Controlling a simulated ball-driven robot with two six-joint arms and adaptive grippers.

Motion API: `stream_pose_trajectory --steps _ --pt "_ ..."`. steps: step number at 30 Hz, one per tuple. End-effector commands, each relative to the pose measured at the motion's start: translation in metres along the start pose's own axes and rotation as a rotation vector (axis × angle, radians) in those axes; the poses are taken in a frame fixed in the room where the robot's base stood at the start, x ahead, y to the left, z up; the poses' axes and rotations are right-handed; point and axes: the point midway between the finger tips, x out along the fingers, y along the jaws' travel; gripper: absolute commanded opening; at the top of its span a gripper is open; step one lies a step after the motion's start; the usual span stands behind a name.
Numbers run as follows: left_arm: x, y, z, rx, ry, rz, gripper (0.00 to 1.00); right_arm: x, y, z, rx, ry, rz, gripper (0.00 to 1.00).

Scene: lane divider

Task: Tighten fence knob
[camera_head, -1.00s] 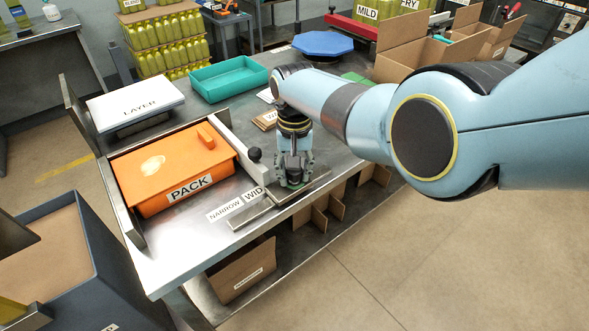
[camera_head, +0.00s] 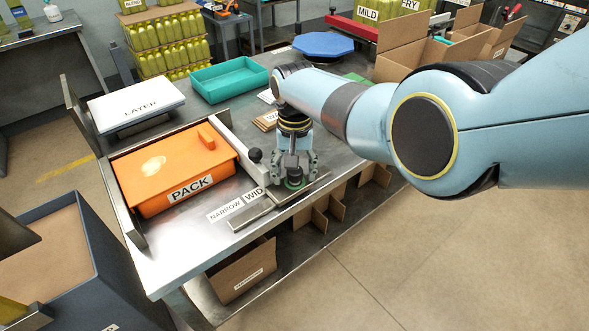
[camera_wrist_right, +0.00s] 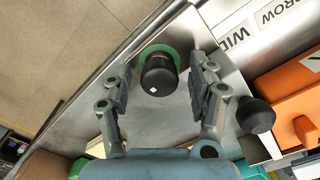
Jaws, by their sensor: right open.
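A black knob (camera_wrist_right: 158,74) with a white square mark on top stands on a green disc (camera_wrist_right: 147,52) in the right wrist view. In the head view the green disc (camera_head: 295,184) shows under my right gripper, on the metal strip by the table's front edge. My right gripper (camera_head: 293,168) points down over the knob. Its fingers are apart, one on either side of the knob, with visible gaps in the right wrist view. The pale fence bar (camera_head: 238,147) runs along the orange PACK box. A black ball handle (camera_head: 255,155) stands on the fence. My left gripper is not in view.
The orange PACK box (camera_head: 170,172) lies left of the fence. NARROW and WIDE labels (camera_head: 225,210) lie on the table in front. A teal tray (camera_head: 229,80) and a blue octagonal plate (camera_head: 322,45) are farther back. Cardboard boxes (camera_head: 400,50) stand behind my right arm.

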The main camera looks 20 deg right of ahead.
Motion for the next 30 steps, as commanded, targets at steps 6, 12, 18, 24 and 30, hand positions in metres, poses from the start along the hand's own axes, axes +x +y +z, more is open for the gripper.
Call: stream_pose_trajectory --steps 6,12,18,24,30 --pt "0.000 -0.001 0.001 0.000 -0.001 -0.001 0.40 -0.005 0.000 0.001 0.000 -0.001 0.000 0.59" --pt "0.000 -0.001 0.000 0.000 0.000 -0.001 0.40 -0.034 -0.001 0.000 -0.001 0.002 -0.002 0.59" --pt "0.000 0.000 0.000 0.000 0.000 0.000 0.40 -0.080 0.000 0.000 0.001 0.003 -0.001 0.59" --pt "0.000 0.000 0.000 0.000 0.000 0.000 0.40 -0.111 0.000 -0.001 0.000 0.001 0.000 0.59" --pt "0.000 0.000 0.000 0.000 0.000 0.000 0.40 -0.120 0.000 0.000 0.000 0.000 0.000 0.59"
